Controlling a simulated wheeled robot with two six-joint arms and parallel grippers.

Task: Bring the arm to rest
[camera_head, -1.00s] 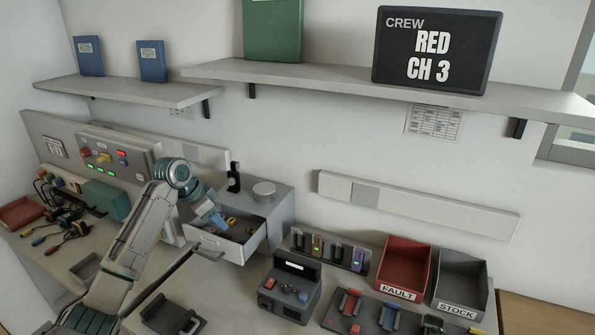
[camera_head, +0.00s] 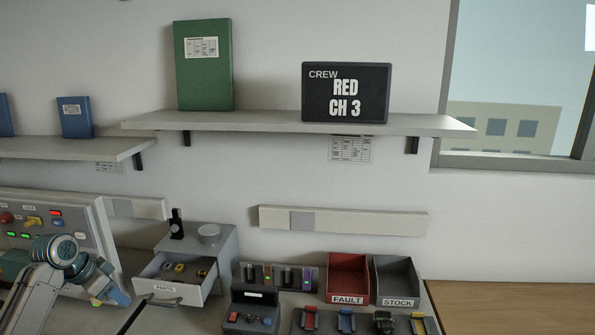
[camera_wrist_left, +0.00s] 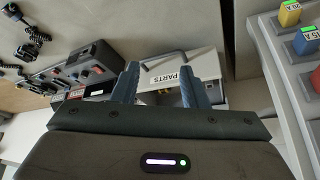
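My left arm comes in at the lower left of the head view. Its gripper (camera_head: 112,292) is left of and in front of the open parts drawer (camera_head: 168,288), apart from it. In the left wrist view the two blue-grey fingers (camera_wrist_left: 160,88) stand apart, with nothing held between them. The drawer front with its PARTS label and dark handle (camera_wrist_left: 163,60) shows beyond and between the fingers. My right gripper is in neither view.
A control panel (camera_head: 50,222) stands behind my left arm. The grey drawer cabinet (camera_head: 222,245) is to its right. Further right are a dark radio station (camera_head: 250,318), a red FAULT bin (camera_head: 347,298) and a grey STOCK bin (camera_head: 398,301). A shelf (camera_head: 300,122) runs above.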

